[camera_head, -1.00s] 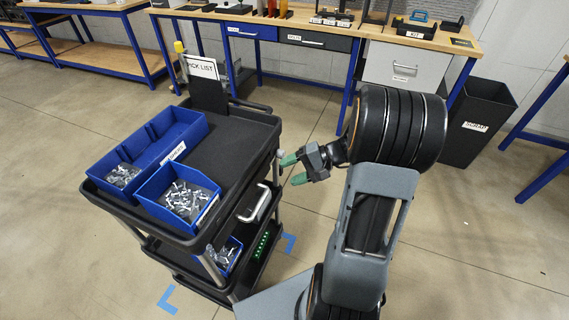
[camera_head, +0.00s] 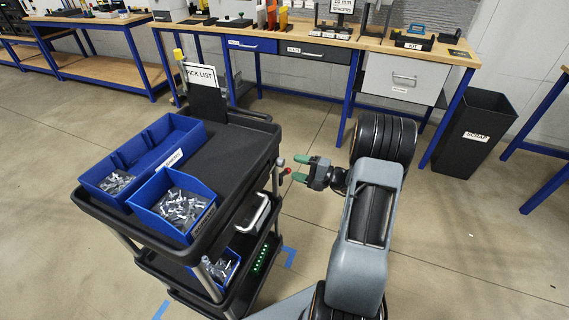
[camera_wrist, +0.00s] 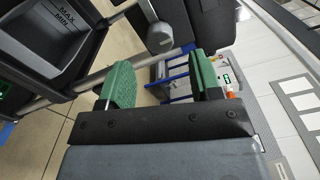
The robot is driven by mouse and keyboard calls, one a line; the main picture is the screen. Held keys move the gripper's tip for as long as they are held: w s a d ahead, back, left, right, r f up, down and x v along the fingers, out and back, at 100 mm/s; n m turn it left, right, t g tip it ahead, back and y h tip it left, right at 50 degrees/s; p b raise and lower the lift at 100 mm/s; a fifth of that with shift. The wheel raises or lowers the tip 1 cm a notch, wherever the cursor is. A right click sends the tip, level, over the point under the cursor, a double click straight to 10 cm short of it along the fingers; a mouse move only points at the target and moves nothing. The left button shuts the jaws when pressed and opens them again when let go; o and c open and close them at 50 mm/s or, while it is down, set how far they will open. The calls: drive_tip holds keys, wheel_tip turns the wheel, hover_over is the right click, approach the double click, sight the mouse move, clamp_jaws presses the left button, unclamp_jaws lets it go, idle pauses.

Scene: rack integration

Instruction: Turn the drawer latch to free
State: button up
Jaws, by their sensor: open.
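A small red-tipped lever (camera_head: 286,171), which looks like the drawer latch, sticks out at the right side of the black cart (camera_head: 235,150), near its corner post. The cart's drawer, with a pale handle (camera_head: 252,212), is below the top tray. My gripper (camera_head: 299,169) is open and empty, its green fingertips pointing left at the lever, just short of it or beside it. In the wrist view my gripper (camera_wrist: 163,82) has its fingers wide apart. A grey round knob (camera_wrist: 160,37) on a dark part shows beyond the gap; I cannot tell whether it belongs to the latch.
Blue bins (camera_head: 174,203) of metal parts stand on the cart top, with a pick list sign (camera_head: 200,75) behind. A workbench (camera_head: 330,40) runs along the back, and a black scrap bin (camera_head: 474,130) stands at right. The floor right of my arm is clear.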

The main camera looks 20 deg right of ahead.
sight(284, 163)
drive_tip(key=shift+x, duration=2.65)
drive_tip(key=shift+c, duration=0.2)
drive_tip(key=c, duration=0.9)
